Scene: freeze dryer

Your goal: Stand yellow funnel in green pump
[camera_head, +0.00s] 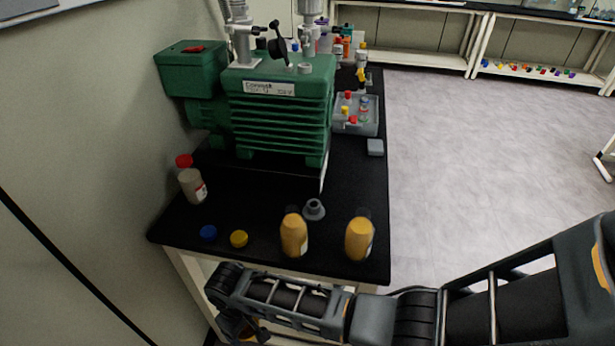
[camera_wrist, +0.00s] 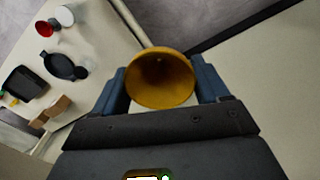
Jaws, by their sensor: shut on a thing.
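The green pump (camera_head: 280,105) stands on the black bench top, with metal fittings, a black-handled valve and a short grey port (camera_head: 304,68) on its top. The yellow funnel (camera_wrist: 160,80) is between the fingers of my gripper (camera_wrist: 160,92) in the wrist view, its wide mouth facing the camera. My gripper is shut on it. In the head view my gripper (camera_head: 238,326) is low at the bench's front edge, partly hidden by my arm, with a bit of yellow showing there. The funnel's spout is hidden. The funnel is well apart from the pump.
Two yellow bottles (camera_head: 293,236) (camera_head: 359,239), a grey fitting (camera_head: 314,209), a blue cap (camera_head: 208,233), a yellow cap (camera_head: 239,239) and a red-capped bottle (camera_head: 191,180) stand before the pump. A grey tray (camera_head: 368,127) is right. A black pan (camera_wrist: 62,66) shows in the wrist view.

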